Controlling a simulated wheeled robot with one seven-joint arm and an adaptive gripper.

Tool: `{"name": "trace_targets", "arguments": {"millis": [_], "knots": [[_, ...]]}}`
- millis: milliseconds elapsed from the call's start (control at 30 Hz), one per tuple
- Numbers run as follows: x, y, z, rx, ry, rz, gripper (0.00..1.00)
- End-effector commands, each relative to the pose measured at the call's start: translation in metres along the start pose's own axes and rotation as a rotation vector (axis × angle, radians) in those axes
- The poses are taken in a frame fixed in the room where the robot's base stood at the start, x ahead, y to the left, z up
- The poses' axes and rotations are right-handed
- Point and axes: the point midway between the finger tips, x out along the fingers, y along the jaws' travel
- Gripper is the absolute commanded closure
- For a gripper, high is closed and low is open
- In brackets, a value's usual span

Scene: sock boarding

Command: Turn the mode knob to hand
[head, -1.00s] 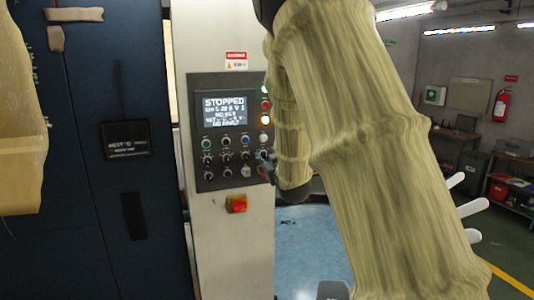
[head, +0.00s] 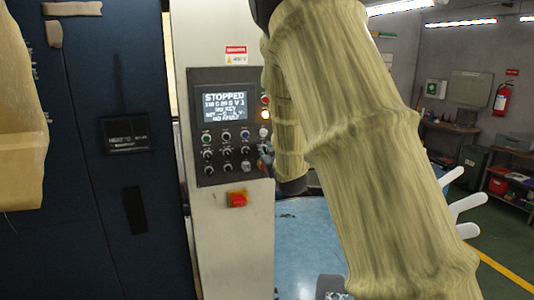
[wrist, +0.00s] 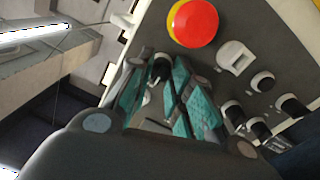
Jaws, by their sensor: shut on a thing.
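The control panel (head: 225,88) stands on a pale cabinet column, with a lit screen (head: 225,107) reading STOPPED above rows of knobs and buttons. My gripper (head: 266,163) is at the panel's lower right edge, mostly hidden behind my arm. In the wrist view, the teal-padded fingers of my gripper (wrist: 162,76) are closed around the mode knob (wrist: 161,68), a small black knob at the panel face. Its label and pointer direction cannot be read. A large red button (wrist: 193,22) and a white switch (wrist: 235,57) sit beside it.
More black knobs (wrist: 262,81) lie close to the right finger. A red and yellow switch (head: 237,200) is below the panel. A dark blue cabinet (head: 85,220) stands at the left.

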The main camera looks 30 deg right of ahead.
Motion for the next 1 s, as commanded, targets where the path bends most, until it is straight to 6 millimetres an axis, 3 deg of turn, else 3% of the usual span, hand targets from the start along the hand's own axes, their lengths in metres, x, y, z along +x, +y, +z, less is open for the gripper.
{"name": "trace_targets", "arguments": {"millis": [367, 1000], "knots": [[0.0, -0.0024, 0.0051, -0.134, 0.008, 0.001, 1.0], [0.0, -0.004, 0.0063, -0.619, 0.028, 0.007, 1.0]]}}
